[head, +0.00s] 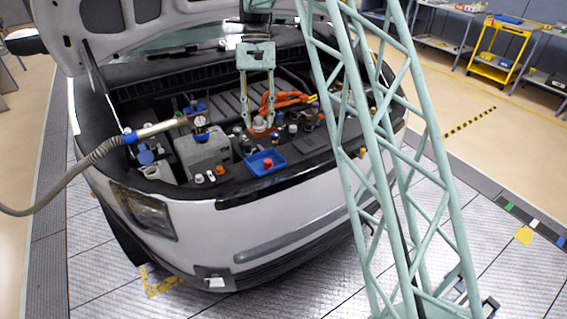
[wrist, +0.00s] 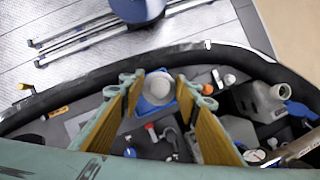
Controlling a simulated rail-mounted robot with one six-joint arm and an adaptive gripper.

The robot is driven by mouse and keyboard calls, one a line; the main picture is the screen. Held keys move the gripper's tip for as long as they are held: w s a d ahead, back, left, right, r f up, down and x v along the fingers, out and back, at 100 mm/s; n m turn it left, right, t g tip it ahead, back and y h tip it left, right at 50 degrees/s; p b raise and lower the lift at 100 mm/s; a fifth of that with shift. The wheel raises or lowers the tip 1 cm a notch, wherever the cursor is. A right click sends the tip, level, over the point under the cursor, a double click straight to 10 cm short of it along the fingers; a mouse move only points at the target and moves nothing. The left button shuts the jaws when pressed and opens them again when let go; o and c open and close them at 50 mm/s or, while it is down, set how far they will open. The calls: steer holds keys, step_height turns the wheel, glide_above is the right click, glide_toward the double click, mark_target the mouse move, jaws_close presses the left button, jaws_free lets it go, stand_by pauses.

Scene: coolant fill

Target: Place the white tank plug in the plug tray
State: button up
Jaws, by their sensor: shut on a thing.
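My gripper (head: 259,124) points down over the engine bay. Its fingers are shut on the white tank plug (head: 259,124), which also shows pale and round between the yellow finger pads in the wrist view (wrist: 157,86). A small blue tray (head: 251,168) with a red plug (head: 268,163) in it lies nearer the front edge of the bay. In the wrist view a blue surface (wrist: 171,106) shows behind the held plug and is partly hidden by it. I cannot tell the plug's exact height above what is below it.
A grey tank (head: 203,152) with a hose nozzle (head: 157,129) stands left of the blue tray. Orange cables (head: 288,99) lie right of my gripper. Several small caps stand around the tray. The raised hood (head: 130,30) is above the back of the bay.

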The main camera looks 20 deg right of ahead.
steer(key=shift+d, duration=0.55)
steer(key=s+a+f+n, duration=0.1)
steer(key=s+a+f, duration=0.1)
steer(key=a+f, duration=0.2)
steer(key=s+a+f+n+p, duration=0.1)
steer(key=s+a+f, duration=0.2)
steer(key=f, duration=0.1)
steer(key=s+a+f+n+h, duration=0.1)
steer(key=s+a+f, duration=0.2)
steer(key=a+f, duration=0.1)
steer(key=shift+s+a+f+p, duration=0.25)
steer(key=shift+a+f+p, duration=0.1)
steer(key=shift+f, duration=0.05)
steer(key=shift+w+d, duration=0.1)
steer(key=w+d, duration=0.3)
steer(key=d, duration=0.1)
steer(key=w+d+f, duration=0.1)
steer(key=w+d, duration=0.2)
steer(key=w, duration=0.1)
steer(key=w+d, duration=0.3)
steer(key=d, duration=0.1)
steer(key=shift+w+d+f+b, duration=0.2)
steer(key=shift+w+d+b, duration=0.1)
steer(key=shift+w+b, duration=0.1)
steer(key=shift+f, duration=0.15)
